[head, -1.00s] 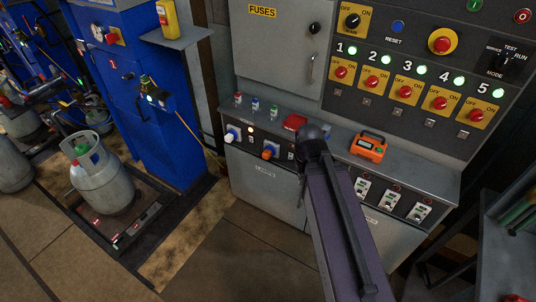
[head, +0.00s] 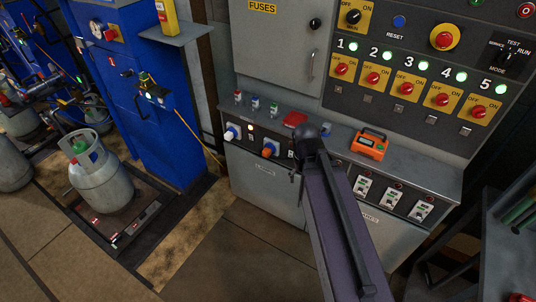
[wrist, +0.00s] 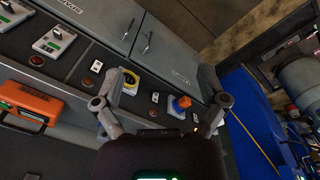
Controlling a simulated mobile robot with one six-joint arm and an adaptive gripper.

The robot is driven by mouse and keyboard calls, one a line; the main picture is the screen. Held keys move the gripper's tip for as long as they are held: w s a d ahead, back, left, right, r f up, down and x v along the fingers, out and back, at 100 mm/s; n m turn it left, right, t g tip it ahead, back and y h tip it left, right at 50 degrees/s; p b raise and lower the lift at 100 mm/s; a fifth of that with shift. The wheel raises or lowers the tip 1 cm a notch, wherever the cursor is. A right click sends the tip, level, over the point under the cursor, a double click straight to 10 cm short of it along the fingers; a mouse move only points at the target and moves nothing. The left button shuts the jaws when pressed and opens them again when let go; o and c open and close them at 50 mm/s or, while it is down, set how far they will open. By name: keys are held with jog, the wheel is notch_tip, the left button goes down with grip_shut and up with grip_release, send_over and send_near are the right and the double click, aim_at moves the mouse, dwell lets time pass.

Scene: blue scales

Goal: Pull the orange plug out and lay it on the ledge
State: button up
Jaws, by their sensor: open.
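The orange plug (head: 268,150) sits in a socket on the cabinet's sloped front panel, left of my arm's end in the head view. In the wrist view the orange plug (wrist: 181,102) shows between my fingers, nearer the right one, with blue around its base. My gripper (wrist: 165,88) is open and empty; I see no contact with the plug. In the head view my dark arm mostly hides the gripper. The grey ledge (head: 413,162) is the cabinet top behind the panel.
An orange case (head: 368,145) stands on the ledge, right of my arm. A red item (head: 295,119) and several small capped pieces lie farther left. A yellow-ringed part (wrist: 131,80) shows near my left finger.

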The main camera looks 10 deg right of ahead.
jog(key=w+d+f+n+t+h+b, duration=0.15)
jog(key=w+f+n+h+b, duration=0.25)
jog(key=w+f+n+b, duration=0.45)
jog(key=n+t+h+b, duration=0.6)
jog(key=n+t+b, duration=1)
jog(key=b, duration=1.6)
send_near(265, 155)
notch_tip(265, 155, up, 2)
jog(key=w+n+g, duration=0.3)
jog(key=shift+s+d+r+n, duration=0.1)
jog(key=shift+d+r+n, duration=0.05)
jog(key=shift+d+n, duration=0.1)
jog(key=shift+d, duration=0.1)
jog(key=shift+x, duration=4.45)
